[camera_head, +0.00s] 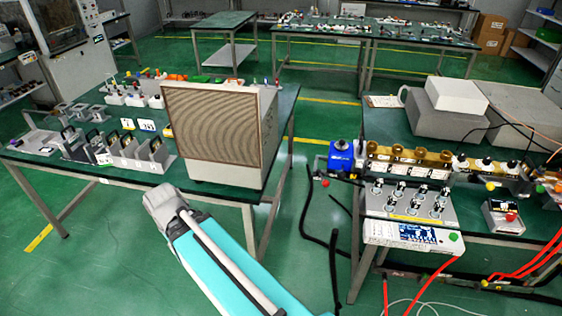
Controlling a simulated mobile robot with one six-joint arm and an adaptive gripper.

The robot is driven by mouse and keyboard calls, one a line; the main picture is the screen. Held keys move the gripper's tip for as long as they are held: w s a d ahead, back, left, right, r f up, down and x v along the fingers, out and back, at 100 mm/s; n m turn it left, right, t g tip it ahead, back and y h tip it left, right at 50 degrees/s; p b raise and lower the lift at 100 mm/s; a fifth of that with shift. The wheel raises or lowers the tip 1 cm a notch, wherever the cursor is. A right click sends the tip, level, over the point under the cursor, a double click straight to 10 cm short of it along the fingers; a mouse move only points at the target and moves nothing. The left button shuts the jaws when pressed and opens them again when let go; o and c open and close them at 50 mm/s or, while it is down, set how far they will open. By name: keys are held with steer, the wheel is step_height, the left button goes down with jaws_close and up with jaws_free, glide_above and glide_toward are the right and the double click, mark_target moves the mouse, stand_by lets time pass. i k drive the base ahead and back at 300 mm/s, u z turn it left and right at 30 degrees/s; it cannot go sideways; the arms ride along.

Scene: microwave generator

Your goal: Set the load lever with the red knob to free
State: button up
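Several small red parts show, and I cannot tell for sure which is the knob of the load lever. Another red knob (510,216) is on a small box at that bench's front. The lever's position is too small to read. My teal and grey arm reaches up from the bottom centre toward the left bench. My gripper is not in view.
The left bench (270,168) carries a large box with a ribbed brown face (212,122) and several small devices. The right bench (400,125) holds a control panel (413,234) and grey boxes. Black hoses (333,262) hang between the benches. Green floor is open at left.

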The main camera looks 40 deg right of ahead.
mark_target(325, 184)
steer(key=z, duration=1.65)
